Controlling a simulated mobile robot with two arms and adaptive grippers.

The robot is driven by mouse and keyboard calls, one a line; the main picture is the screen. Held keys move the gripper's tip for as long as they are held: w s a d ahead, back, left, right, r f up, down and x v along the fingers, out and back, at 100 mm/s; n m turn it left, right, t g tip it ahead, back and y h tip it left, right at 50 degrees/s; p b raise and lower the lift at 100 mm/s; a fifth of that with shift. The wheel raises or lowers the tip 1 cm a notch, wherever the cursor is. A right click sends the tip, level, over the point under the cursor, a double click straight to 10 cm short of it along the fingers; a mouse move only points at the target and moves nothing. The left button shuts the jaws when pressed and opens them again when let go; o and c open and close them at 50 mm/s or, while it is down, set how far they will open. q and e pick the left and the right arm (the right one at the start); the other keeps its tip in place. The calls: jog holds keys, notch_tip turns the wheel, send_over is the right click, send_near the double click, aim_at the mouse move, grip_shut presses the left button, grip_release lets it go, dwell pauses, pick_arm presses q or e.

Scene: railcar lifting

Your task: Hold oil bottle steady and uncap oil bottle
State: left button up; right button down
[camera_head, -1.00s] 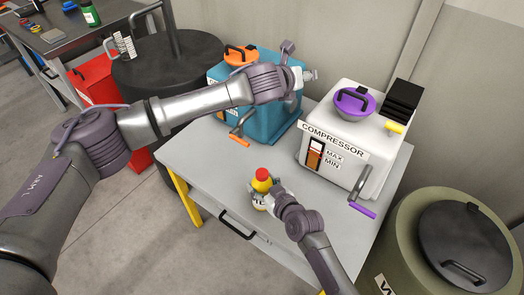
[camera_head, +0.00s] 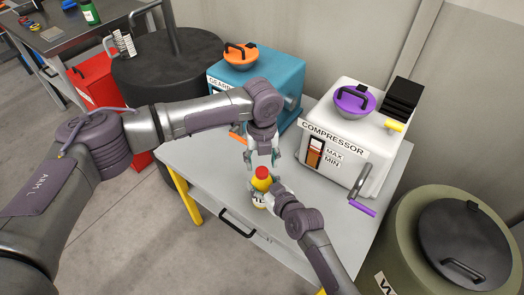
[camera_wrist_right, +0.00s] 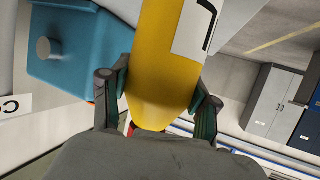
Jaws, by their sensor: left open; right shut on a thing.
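My right gripper (camera_head: 268,194) is shut on the bottle's body from the lower right. The right wrist view shows the yellow bottle (camera_wrist_right: 165,65) between the two fingers of the right gripper (camera_wrist_right: 160,95), with part of a white label. My left gripper (camera_head: 262,160) points down just above the red cap, open and apart from it as far as I can tell.
A white compressor box (camera_head: 335,140) with a purple lid stands to the right. The grey table's (camera_head: 195,165) front left is clear. A green drum (camera_head: 410,225) stands at right.

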aim_at(262, 171)
pick_arm(q)
jog(key=shift+f, duration=1.95)
